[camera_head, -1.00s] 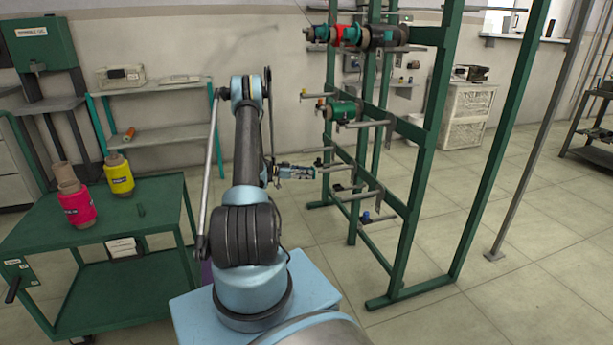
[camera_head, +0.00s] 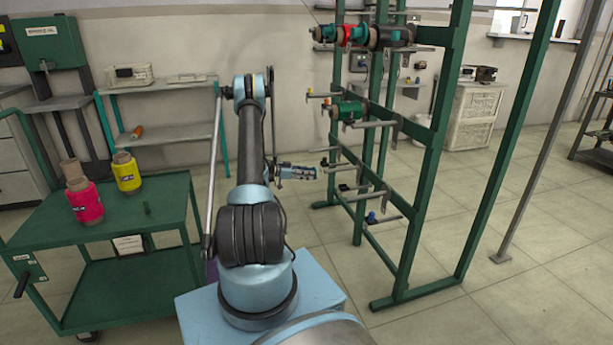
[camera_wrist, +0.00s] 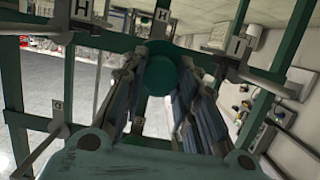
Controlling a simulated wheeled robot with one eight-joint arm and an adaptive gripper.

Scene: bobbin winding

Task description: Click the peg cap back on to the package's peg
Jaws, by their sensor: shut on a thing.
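My gripper (camera_head: 314,173) is beside the left side of the green rack, below the level of the green package. In the wrist view, the fingers (camera_wrist: 160,85) are shut on a round teal piece, which looks like the peg cap (camera_wrist: 160,74). In the head view the cap is too small to make out. A green package (camera_head: 347,110) with an orange end sits on a rack peg. More packages, red and teal (camera_head: 352,35), sit on the upper peg. I cannot tell which package the cap belongs to.
The green rack (camera_head: 425,160) has several bare pegs (camera_head: 385,219), some with small coloured ends. Pegs with letter plates (camera_wrist: 238,46) flank the fingers in the wrist view. A green cart (camera_head: 165,205) with pink (camera_head: 85,203) and yellow (camera_head: 126,172) cones stands left.

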